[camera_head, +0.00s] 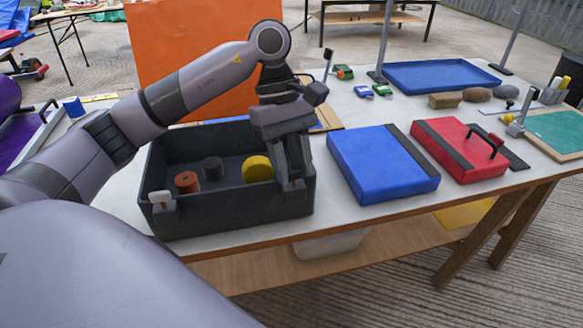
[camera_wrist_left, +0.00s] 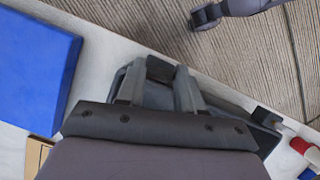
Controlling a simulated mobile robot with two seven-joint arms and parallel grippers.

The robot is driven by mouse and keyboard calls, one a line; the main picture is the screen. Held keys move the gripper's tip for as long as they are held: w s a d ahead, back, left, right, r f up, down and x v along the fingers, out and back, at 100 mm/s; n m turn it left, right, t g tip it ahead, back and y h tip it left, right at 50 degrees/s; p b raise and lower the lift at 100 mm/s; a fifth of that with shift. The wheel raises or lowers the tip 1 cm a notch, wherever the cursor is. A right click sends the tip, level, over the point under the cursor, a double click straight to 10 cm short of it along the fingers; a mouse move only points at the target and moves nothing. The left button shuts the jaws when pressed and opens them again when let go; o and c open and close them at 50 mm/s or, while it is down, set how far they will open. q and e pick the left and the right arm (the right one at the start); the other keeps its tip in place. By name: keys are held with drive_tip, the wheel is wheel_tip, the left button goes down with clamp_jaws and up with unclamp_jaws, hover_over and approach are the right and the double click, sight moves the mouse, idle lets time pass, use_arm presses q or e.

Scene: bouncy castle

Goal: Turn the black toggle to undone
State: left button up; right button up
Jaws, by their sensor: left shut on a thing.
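My left gripper (camera_head: 291,184) reaches down at the front right corner of the dark grey crate (camera_head: 235,222). In the left wrist view its two fingers (camera_wrist_left: 158,88) are closed around a dark piece at the crate's edge. This piece seems to be the black toggle (camera_wrist_left: 158,97), but the fingers and the gripper body hide most of it. I cannot tell which way the toggle is turned. A pale grey latch (camera_head: 161,199) sits on the front left of the crate. My right gripper is not in view.
Inside the crate are a red-brown cylinder (camera_head: 187,182), a black cylinder (camera_head: 212,168) and a yellow disc (camera_head: 258,169). A blue pad (camera_head: 380,165) lies close right of the crate, then a red pad (camera_head: 455,150) with black straps. An orange panel (camera_head: 190,60) stands behind.

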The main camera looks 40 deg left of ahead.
use_arm(q)
drive_tip(key=shift+w+m+g+y+b, duration=0.1)
drive_tip(key=shift+m+g+y+b, duration=0.35)
drive_tip(key=shift+m, duration=0.85)
drive_tip(key=shift+r, duration=0.1)
drive_tip(key=o, duration=1)
drive_tip(key=shift+o, duration=0.2)
drive_tip(key=p+v, duration=0.1)
drive_tip(key=v, duration=0.6)
drive_tip(key=shift+p, duration=0.4)
